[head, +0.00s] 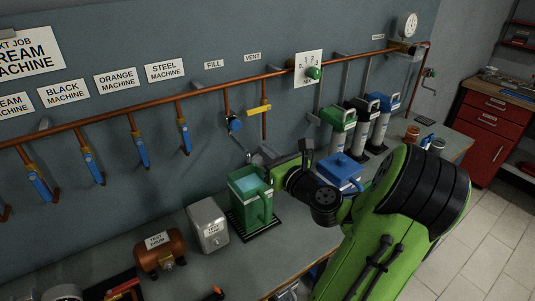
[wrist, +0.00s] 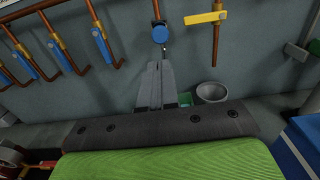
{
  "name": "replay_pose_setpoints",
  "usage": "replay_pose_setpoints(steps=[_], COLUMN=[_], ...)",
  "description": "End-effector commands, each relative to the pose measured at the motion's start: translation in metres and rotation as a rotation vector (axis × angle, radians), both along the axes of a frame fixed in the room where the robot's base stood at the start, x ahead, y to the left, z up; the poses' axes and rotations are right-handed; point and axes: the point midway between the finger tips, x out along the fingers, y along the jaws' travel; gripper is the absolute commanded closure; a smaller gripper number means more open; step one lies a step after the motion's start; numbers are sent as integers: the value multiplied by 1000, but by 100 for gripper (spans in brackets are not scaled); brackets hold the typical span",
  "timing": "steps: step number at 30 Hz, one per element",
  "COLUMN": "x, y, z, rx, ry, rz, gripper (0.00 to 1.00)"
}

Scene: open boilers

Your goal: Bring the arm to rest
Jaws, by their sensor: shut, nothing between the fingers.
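My arm reaches in from the lower right in the head view, bent over the bench. My gripper (head: 256,159) is near the wall, above the green jug and below the blue round valve knob (head: 236,124). In the wrist view the two grey fingers of my gripper (wrist: 156,66) lie together with nothing between them, pointing toward the wall. The blue knob (wrist: 162,34) shows just beyond the fingertips; I cannot tell whether they touch its pipe. The green jug (head: 250,208) stands on a dark tray with light blue inside, partly beside my wrist.
A copper pipe (head: 150,105) with several blue-handled taps runs along the wall. A yellow-handled valve (head: 258,108) hangs right of the knob. A blue container (head: 340,172) is close behind my forearm. A grey metal box (head: 208,224) and a copper tank (head: 160,252) stand left. Floor (head: 485,235) is clear at right.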

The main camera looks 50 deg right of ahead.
Motion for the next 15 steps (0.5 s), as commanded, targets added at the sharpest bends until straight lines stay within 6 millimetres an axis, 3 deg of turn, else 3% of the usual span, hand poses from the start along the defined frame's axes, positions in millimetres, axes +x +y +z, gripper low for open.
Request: replay_pose_setpoints(steps=[15], x=[3], y=[4], z=[-1], rx=[-14], ry=[14], rz=[13], gripper=[100])
